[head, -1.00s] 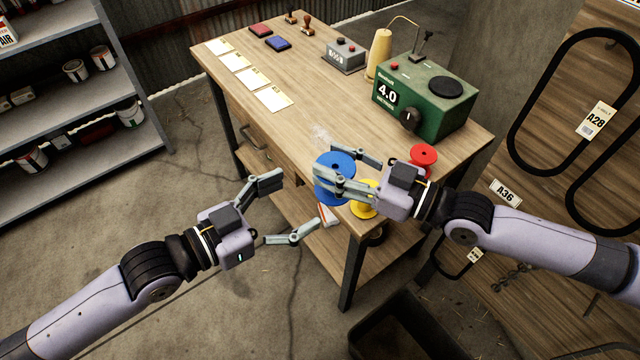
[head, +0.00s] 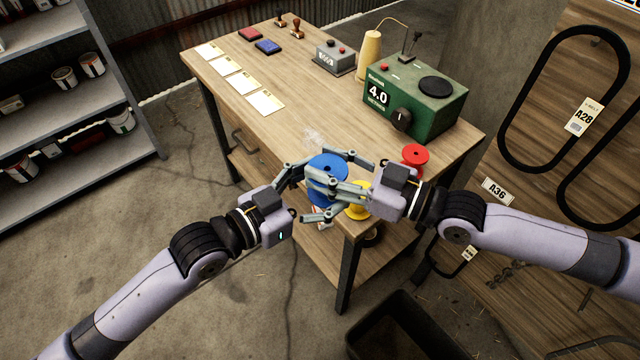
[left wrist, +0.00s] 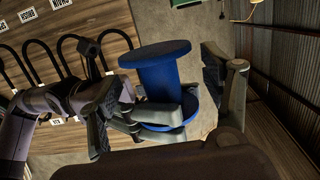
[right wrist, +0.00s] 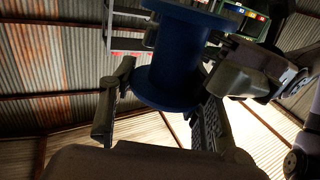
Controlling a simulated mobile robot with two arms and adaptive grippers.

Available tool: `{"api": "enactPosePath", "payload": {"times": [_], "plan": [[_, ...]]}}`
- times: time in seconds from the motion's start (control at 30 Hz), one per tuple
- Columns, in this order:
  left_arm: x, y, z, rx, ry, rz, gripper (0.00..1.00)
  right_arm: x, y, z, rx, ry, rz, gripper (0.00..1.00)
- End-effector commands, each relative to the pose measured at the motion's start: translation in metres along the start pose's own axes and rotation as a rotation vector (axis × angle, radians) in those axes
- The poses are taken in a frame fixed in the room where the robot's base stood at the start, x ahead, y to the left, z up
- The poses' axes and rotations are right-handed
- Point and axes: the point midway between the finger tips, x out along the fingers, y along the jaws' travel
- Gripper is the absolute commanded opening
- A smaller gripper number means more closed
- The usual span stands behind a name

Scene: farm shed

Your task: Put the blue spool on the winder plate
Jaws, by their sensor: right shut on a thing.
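The blue spool (head: 328,168) is held off the bench's near corner by my right gripper (head: 340,172), which is shut on it. The spool also shows in the left wrist view (left wrist: 163,80) and the right wrist view (right wrist: 176,65). My left gripper (head: 308,190) is open, with its fingers spread to either side of the spool from the left; whether they touch it is unclear. The green machine (head: 410,98) on the bench shows "4.0" and has a black round plate (head: 436,86) on top, likely the winder plate; it is bare.
A red spool (head: 415,155) and a partly hidden yellow spool (head: 358,204) stand at the bench's near right edge. A tan cone (head: 370,56) and grey box (head: 334,59) stand behind. Cards (head: 240,83) lie on the left. The bench middle (head: 310,105) is mostly clear.

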Motion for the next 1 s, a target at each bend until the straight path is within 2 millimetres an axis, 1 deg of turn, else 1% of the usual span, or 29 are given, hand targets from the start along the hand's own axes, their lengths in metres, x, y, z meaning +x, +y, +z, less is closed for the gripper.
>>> {"api": "enactPosePath", "payload": {"times": [0.03, 0.07, 0.77, 0.8, 0.83, 0.9, 1.0], "plan": [[-0.0001, 0.0000, 0.0000, 0.000, 0.000, 0.000, 0.67, 0.0001, 0.0000, -0.0002, 0.000, 0.000, 0.000, 0.14], [-0.0002, 0.0000, 0.0000, 0.000, 0.000, 0.000, 0.65, 0.0001, 0.0000, -0.0002, 0.000, 0.000, 0.000, 0.14], [0.0000, 0.0041, -0.0010, -0.006, 0.004, 0.008, 0.18, 0.0007, 0.0000, -0.0011, -0.002, 0.003, 0.000, 0.14], [0.0000, 0.0044, -0.0013, -0.007, 0.004, 0.009, 0.18, 0.0008, 0.0001, -0.0012, -0.002, 0.003, 0.000, 0.46], [0.0000, 0.0046, -0.0015, -0.007, 0.005, 0.009, 0.18, 0.0008, 0.0001, -0.0012, -0.002, 0.003, 0.000, 0.48], [0.0000, 0.0046, -0.0016, -0.007, 0.005, 0.009, 0.09, 0.0008, 0.0001, -0.0012, -0.003, 0.003, 0.000, 0.52], [0.0000, 0.0041, -0.0016, -0.007, 0.005, 0.008, 0.08, 0.0008, -0.0002, -0.0010, -0.002, 0.003, -0.001, 0.59]]}}
